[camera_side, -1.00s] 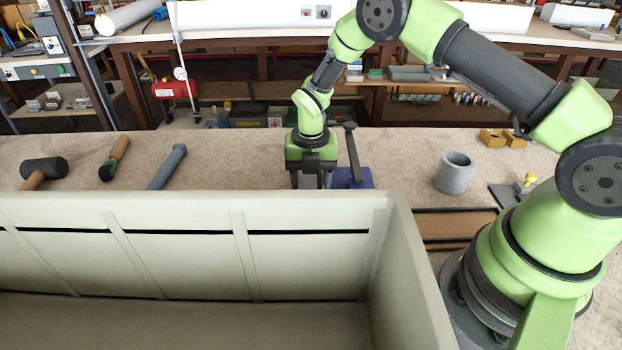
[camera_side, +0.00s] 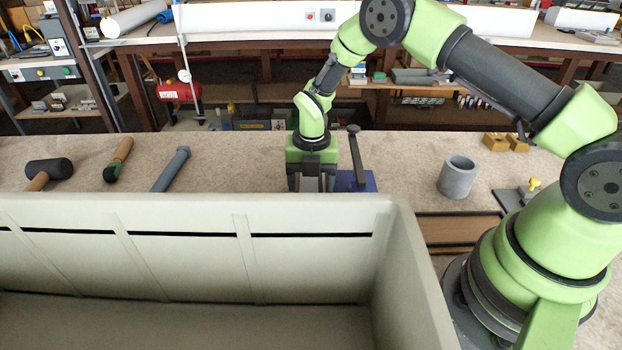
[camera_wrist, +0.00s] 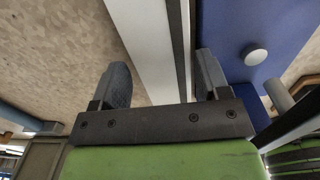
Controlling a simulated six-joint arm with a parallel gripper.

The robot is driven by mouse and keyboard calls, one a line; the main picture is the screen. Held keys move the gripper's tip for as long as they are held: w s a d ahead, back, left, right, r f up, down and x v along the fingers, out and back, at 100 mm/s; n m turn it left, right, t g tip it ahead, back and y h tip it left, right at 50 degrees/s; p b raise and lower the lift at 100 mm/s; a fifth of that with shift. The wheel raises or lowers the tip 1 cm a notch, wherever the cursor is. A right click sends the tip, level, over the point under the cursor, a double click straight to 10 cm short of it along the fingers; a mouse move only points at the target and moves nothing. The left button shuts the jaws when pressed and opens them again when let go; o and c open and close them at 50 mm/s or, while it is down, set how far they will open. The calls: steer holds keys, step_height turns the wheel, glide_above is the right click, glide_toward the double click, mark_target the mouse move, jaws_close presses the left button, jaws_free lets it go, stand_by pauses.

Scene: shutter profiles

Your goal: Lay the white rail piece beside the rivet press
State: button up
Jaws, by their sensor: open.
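The white rail piece (camera_wrist: 150,45) is a long pale strip in the wrist view, running from the top edge down between my fingers. My gripper (camera_wrist: 165,80) is open, one finger on each side of the rail, with visible gaps. The rivet press (camera_wrist: 235,30) shows its blue base close along the rail's right side; whether they touch I cannot tell. In the side view, my gripper (camera_side: 312,182) points down just left of the rivet press (camera_side: 362,182), which has a dark upright lever. There the rail is hidden behind the bin wall and gripper.
A large pale bin (camera_side: 190,265) fills the front, its wall blocking the near bench. A mallet (camera_side: 50,170), a green-tipped wooden-handled tool (camera_side: 118,160) and a grey-blue rod (camera_side: 170,168) lie left. A grey cylinder (camera_side: 458,176) stands right. The bench behind the gripper is clear.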

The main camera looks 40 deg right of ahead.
steer(key=shift+s+d+f, duration=0.3)
steer(key=shift+s+f, duration=0.1)
steer(key=shift+f, duration=0.25)
step_height(320, 180, up, 12)
steer(key=f, duration=0.1)
step_height(320, 180, up, 11)
steer(key=m+t, duration=0.2)
steer(key=m, duration=0.5)
glide_above(314, 186)
steer(key=s, duration=0.3)
steer(key=s+a+r+m+t+y, duration=0.1)
steer(key=s+r+m, duration=0.3)
steer(key=s+m, duration=0.6)
steer(key=s+a+r+m+t+y, duration=0.1)
steer(key=s+r+m+t, duration=0.3)
steer(key=s+m, duration=0.6)
steer(key=a+r+m, duration=0.1)
steer(key=m, duration=0.2)
steer(key=shift+s+a+r+m, duration=0.15)
steer(key=shift+m, duration=0.25)
